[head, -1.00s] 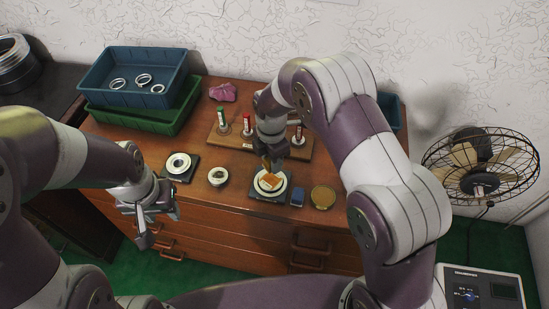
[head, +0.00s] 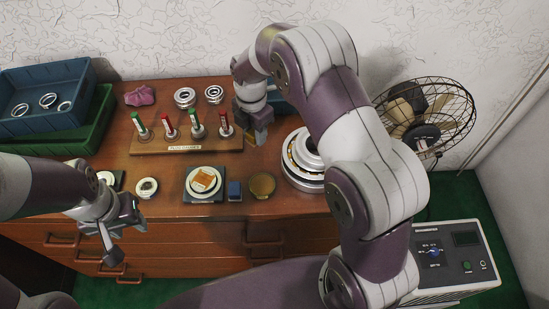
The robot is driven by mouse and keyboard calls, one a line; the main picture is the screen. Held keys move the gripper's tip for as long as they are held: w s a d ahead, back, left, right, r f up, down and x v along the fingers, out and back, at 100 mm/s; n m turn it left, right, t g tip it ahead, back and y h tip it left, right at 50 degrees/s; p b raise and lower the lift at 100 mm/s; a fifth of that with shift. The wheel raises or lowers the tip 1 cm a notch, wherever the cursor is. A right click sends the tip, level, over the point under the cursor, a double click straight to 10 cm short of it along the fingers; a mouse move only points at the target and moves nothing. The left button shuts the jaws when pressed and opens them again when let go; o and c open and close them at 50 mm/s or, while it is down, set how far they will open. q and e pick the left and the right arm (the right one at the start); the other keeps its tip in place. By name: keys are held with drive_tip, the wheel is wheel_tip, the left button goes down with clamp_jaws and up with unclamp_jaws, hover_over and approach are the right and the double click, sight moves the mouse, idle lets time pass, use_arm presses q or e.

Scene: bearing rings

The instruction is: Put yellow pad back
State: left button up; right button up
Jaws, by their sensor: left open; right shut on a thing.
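My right gripper (head: 256,138) is at the right end of the wooden rack, above the cabinet top. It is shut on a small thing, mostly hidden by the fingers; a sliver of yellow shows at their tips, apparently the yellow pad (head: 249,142). A pale bearing ring with an orange-tan square (head: 205,180) on it lies on a dark square plate (head: 190,197) at the front middle. My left gripper (head: 122,236) is open and empty in front of the cabinet's front left edge.
The wooden rack (head: 150,148) holds several upright tubes with red or green tops. A blue block (head: 234,190), a gold disc (head: 262,185) and a large bearing (head: 300,175) are to its front right. Blue (head: 40,122) and green (head: 90,135) bins stand left; a fan (head: 425,115) stands right.

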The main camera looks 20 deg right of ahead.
sight(262, 159)
drive_tip(key=shift+d+f, duration=0.25)
drive_tip(key=shift+d, duration=0.2)
drive_tip(key=shift+d+f, duration=0.2)
drive_tip(key=shift+d, duration=0.25)
wheel_tip(262, 159, down, 8)
drive_tip(key=shift+a+f+p, duration=0.1)
drive_tip(key=shift+f+p, duration=0.1)
drive_tip(key=shift+p, duration=0.2)
drive_tip(key=shift+a+f, duration=0.1)
drive_tip(key=shift+f, duration=0.3)
drive_tip(key=o, duration=0.9)
drive_tip(key=shift+o, duration=0.2)
wheel_tip(262, 159, up, 12)
drive_tip(key=shift+f+b, duration=0.1)
drive_tip(key=shift+b, duration=0.45)
drive_tip(key=shift+s+r+m, duration=0.45)
drive_tip(key=shift+r+m, duration=0.05)
drive_tip(key=shift+m, duration=0.2)
drive_tip(key=s+d+r+m, duration=0.1)
drive_tip(key=s+d+m, duration=0.1)
drive_tip(key=s+m, duration=0.7)
drive_tip(key=s+d+r+m+t, duration=0.1)
drive_tip(key=s+d+m, duration=0.1)
drive_tip(key=s+m, duration=0.7)
drive_tip(key=m, duration=0.4)
drive_tip(key=shift+s+r, duration=0.15)
drive_tip(key=shift+r, duration=0.25)
